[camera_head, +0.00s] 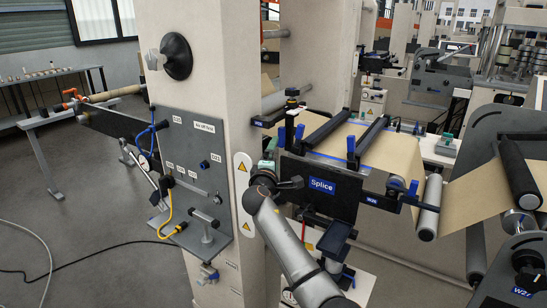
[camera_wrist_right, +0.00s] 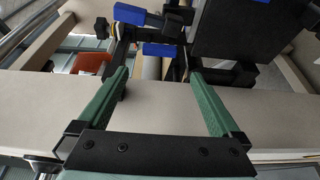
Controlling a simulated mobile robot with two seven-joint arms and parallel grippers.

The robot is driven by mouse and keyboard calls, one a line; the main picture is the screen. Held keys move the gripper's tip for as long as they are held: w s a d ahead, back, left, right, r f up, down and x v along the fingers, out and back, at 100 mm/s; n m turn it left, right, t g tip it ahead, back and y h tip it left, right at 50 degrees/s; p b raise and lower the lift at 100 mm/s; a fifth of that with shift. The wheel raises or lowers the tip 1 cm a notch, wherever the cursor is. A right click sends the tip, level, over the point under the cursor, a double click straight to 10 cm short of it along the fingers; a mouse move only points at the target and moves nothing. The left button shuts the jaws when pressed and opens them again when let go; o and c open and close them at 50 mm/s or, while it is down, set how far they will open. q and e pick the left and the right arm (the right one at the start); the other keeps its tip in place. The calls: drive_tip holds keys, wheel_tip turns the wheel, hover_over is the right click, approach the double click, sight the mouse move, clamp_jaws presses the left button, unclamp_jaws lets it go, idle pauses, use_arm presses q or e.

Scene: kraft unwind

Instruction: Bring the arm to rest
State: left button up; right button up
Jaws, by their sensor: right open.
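My right arm comes in from the bottom centre of the head view and reaches up to the front of the beige post (camera_head: 205,60). My right gripper (camera_wrist_right: 158,76) shows in the wrist view with its two green fingers spread wide apart and nothing between them. A pale beige surface lies behind the fingers; I cannot tell whether they touch it. In the head view the right gripper (camera_head: 267,166) is small and partly hidden by its own wrist, left of the black Splice panel (camera_head: 322,186). My left gripper is not in view.
The splice table with brown kraft web (camera_head: 390,155) and rollers stands close on the right. A grey panel (camera_head: 190,150) with a yellow cable and protruding fittings is on the post's left. Blue-tipped parts (camera_wrist_right: 130,14) show beyond the fingers. Open floor (camera_head: 85,220) lies at left.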

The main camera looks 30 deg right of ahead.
idle(0.3)
drive_tip(key=s+a+f+y, duration=0.3)
drive_tip(key=s+a+f, duration=0.1)
drive_tip(key=f, duration=0.5)
drive_tip(key=s+a+f+y, duration=0.3)
drive_tip(key=s+a+f, duration=0.15)
drive_tip(key=f, duration=0.45)
drive_tip(key=s+a+f+y, duration=0.2)
drive_tip(key=s+a+f, duration=0.25)
drive_tip(key=f, duration=0.45)
drive_tip(key=s+a+f+m+g+y, duration=0.1)
drive_tip(key=s+a+f+m+y, duration=0.1)
drive_tip(key=s, duration=0.6)
drive_tip(key=s+a+f+m+g+y, duration=0.1)
drive_tip(key=s+a+f+m+y, duration=0.1)
drive_tip(key=s+a+f, duration=0.2)
drive_tip(key=s+a+f+m+g+y, duration=0.1)
drive_tip(key=s+a+f+m+y, duration=0.2)
drive_tip(key=s+a, duration=0.4)
drive_tip(key=s, duration=0.7)
drive_tip(key=shift+s+a+f+g, duration=0.15)
drive_tip(key=shift+a+f+g, duration=0.1)
drive_tip(key=shift+f+g, duration=0.1)
